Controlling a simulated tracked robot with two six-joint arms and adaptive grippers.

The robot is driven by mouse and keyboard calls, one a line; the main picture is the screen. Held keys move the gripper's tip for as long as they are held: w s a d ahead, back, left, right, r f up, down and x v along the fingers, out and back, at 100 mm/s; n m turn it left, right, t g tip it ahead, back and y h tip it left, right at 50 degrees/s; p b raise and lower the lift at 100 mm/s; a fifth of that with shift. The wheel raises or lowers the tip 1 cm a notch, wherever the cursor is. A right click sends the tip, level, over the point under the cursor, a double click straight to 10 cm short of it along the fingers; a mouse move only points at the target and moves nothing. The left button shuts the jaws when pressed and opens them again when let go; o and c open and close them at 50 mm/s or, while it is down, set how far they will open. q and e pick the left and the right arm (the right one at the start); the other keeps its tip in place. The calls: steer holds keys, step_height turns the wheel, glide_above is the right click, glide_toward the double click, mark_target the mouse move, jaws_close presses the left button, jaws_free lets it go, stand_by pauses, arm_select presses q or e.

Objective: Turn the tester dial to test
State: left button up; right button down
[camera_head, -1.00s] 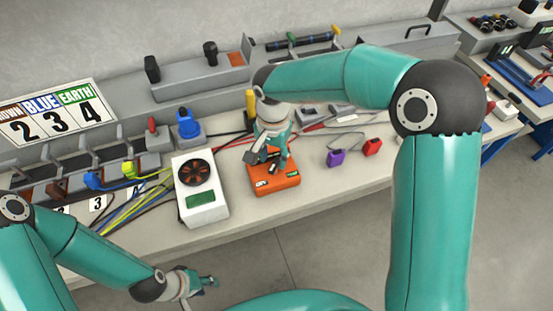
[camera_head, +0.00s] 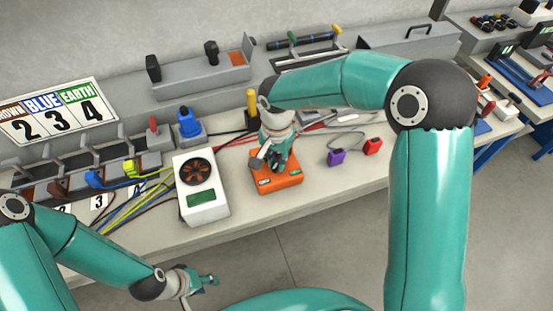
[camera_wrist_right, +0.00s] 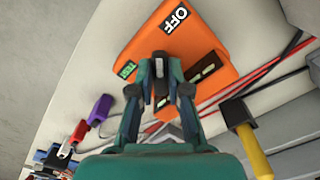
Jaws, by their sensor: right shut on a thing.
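The tester is an orange box (camera_head: 291,184) on the bench; it also shows in the right wrist view (camera_wrist_right: 140,37). Its white-on-black OFF label (camera_wrist_right: 176,19) and green TEST label (camera_wrist_right: 124,70) are at different edges of its top. My right gripper (camera_head: 269,165) is over the tester, pointing down. In the right wrist view my right gripper (camera_wrist_right: 160,88) is shut on the dark dial (camera_wrist_right: 160,68), which the fingers partly hide, so I cannot read its exact setting. My left gripper (camera_head: 205,284) is empty in front of the bench, away from the tester; its jaw opening is unclear.
A white meter box (camera_head: 207,211) with a fan stands left of the tester. A purple piece (camera_head: 336,158) and a red piece (camera_head: 373,146) lie to its right. Behind is a yellow-handled tool (camera_head: 251,100). Cables cross the bench around it.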

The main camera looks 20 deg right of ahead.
steer(key=shift+a, duration=0.35)
steer(key=shift+n, duration=0.4)
steer(key=n+b, duration=0.1)
steer(key=n, duration=0.2)
steer(key=n+b, duration=0.1)
steer(key=n, duration=0.5)
steer(key=shift+d, duration=0.2)
steer(key=n, duration=0.4)
steer(key=shift+d, duration=0.1)
steer(key=shift+w+n, duration=0.1)
steer(key=shift+n, duration=2)
